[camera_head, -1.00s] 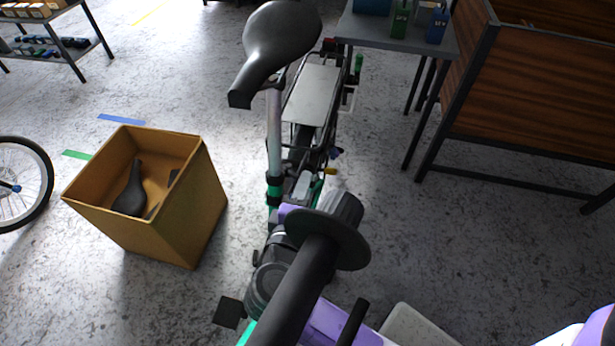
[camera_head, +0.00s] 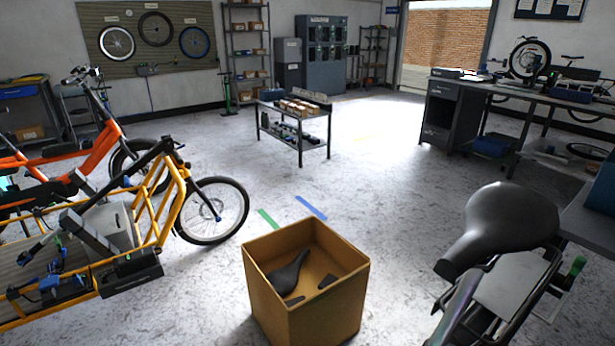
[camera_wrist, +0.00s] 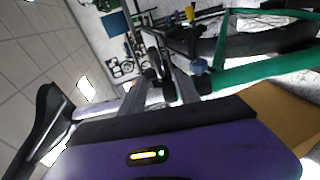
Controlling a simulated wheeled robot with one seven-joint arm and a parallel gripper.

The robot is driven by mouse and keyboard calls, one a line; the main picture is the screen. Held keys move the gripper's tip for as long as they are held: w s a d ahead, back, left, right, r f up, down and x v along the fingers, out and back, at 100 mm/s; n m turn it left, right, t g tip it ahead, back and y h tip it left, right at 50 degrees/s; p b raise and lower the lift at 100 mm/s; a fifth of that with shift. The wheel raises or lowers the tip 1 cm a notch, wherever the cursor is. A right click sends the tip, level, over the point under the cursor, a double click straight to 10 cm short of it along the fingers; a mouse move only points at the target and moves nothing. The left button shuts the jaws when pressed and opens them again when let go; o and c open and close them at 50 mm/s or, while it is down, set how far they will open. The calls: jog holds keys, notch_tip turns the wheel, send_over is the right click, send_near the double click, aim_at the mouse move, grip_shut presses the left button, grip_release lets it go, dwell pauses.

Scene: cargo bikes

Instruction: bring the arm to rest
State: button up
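My gripper (camera_wrist: 178,78) shows only in the wrist view, beyond the purple hand housing with its small lit indicator. Its fingers are hard to separate from the bike parts behind them, so I cannot tell whether they are apart or holding anything. A black bike saddle (camera_head: 505,225) stands on a bike at the right of the head view. A dark saddle shape also shows at the left of the wrist view (camera_wrist: 42,122), close to the hand. A green frame tube (camera_wrist: 262,66) crosses the upper right there. No arm link is clearly visible in the head view.
An open brown box (camera_head: 306,315) with a black saddle (camera_head: 288,272) inside stands on the floor. A yellow cargo bike (camera_head: 170,205) and an orange bike (camera_head: 105,150) are at left. A low shelf (camera_head: 293,125) and a workbench (camera_head: 520,95) stand behind.

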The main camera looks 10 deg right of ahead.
jog(key=w+a+t+y, duration=0.3)
jog(key=w+a, duration=0.1)
jog(key=s+a+r+t+y+p, duration=0.2)
jog(key=s+a+t+y+p, duration=0.15)
jog(key=s+a+y, duration=0.35)
jog(key=s+d+r+m+y+p, duration=0.1)
jog(key=s+r+m+p, duration=0.2)
jog(key=s+r, duration=0.4)
jog(key=s+d+r+m+y+p, duration=0.1)
jog(key=s+r+m+p, duration=0.2)
jog(key=s, duration=1.1)
notch_tip(320, 180, up, 5)
jog(key=shift+s+d+f+y+p, duration=0.2)
jog(key=shift+d+y+p, duration=0.15)
jog(key=shift+p, duration=0.6)
jog(key=shift+c, duration=0.2)
